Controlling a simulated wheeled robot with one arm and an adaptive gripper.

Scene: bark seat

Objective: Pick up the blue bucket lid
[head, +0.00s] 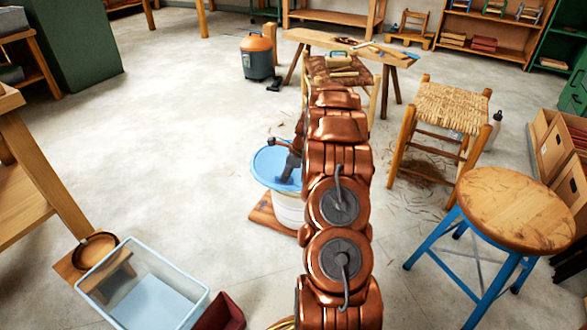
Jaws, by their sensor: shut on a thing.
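The blue bucket lid (264,165) is a round, light blue disc over a white bucket (287,208), left of my copper arm in the head view. My gripper (286,178) points down at the lid's right part and is shut on the lid. The fingertips and the exact grip are too small to make out. My arm hides the right side of the lid and bucket. I cannot tell whether the lid rests on the bucket or is a little above it.
The bucket stands on a wooden board (262,214). A clear blue bin (150,300) and wooden bowl (95,250) are at the lower left. A blue-legged stool (515,210) and woven stool (450,105) stand right. Open floor (170,140) lies left of the bucket.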

